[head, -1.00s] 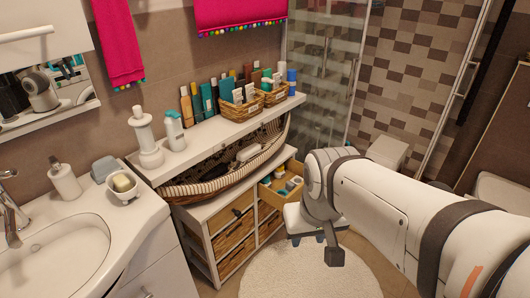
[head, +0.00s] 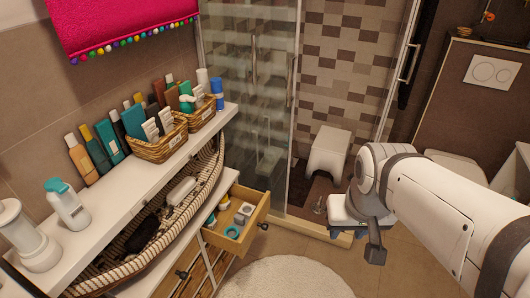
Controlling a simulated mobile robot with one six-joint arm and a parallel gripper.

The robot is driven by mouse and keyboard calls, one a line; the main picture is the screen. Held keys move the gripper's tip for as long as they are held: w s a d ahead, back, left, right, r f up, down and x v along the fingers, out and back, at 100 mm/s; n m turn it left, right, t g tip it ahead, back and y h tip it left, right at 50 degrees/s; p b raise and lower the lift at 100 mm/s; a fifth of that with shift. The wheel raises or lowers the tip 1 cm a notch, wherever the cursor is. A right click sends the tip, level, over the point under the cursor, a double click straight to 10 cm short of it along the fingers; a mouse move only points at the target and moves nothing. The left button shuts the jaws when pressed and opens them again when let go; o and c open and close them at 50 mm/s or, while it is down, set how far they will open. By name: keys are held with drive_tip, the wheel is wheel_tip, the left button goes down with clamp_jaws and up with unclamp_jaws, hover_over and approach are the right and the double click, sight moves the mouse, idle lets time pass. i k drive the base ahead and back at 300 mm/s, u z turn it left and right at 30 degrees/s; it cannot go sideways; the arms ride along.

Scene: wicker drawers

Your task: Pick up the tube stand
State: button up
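I cannot tell for certain which thing is the tube stand. Upright white tubes (head: 150,131) stand in a wicker basket (head: 160,150) on the white shelf, and more stand in a second basket (head: 202,116) behind it. A pulled-out wooden drawer (head: 258,219) below the shelf holds several small items, among them a teal ring-shaped one (head: 232,232) and grey-white ones (head: 245,209). My gripper end (head: 375,252) hangs down at the right of the drawer, apart from it and from the shelf. Its fingers are not clearly shown, and nothing is seen held.
A white bottle with a teal cap (head: 67,205) and a white turned stand (head: 25,238) are at the shelf's left. A striped boat-shaped basket (head: 130,225) lies beneath. A glass shower door (head: 262,110) is behind.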

sight(234, 230)
drive_tip(key=u, duration=0.2)
drive_tip(key=i, duration=1.1)
drive_tip(key=u, duration=0.85)
